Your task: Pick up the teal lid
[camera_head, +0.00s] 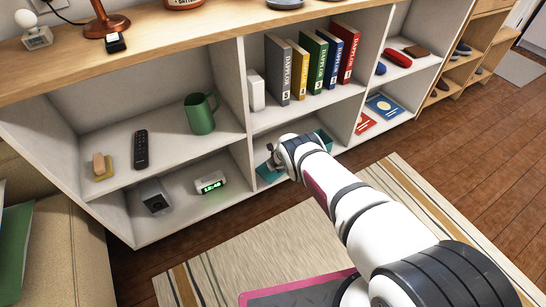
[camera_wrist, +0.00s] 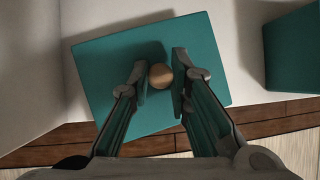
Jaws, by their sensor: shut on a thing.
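The teal lid (camera_wrist: 107,62) is a flat square panel with a round wooden knob (camera_wrist: 160,76) in its middle. It lies in the lower middle compartment of the shelf, and a teal edge of it shows in the head view (camera_head: 268,173). My gripper (camera_wrist: 160,82) is over the lid with its two fingers on either side of the knob, closed on it. In the head view my wrist hides most of the lid and the fingertips. I cannot tell whether the lid is raised off the shelf.
A teal box (camera_wrist: 293,52) stands right of the lid. A shelf divider (camera_head: 240,165) stands left of my gripper, with a digital clock (camera_head: 210,183) beyond it. Books (camera_head: 315,62) stand on the shelf above. A striped rug (camera_head: 250,255) covers the floor in front.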

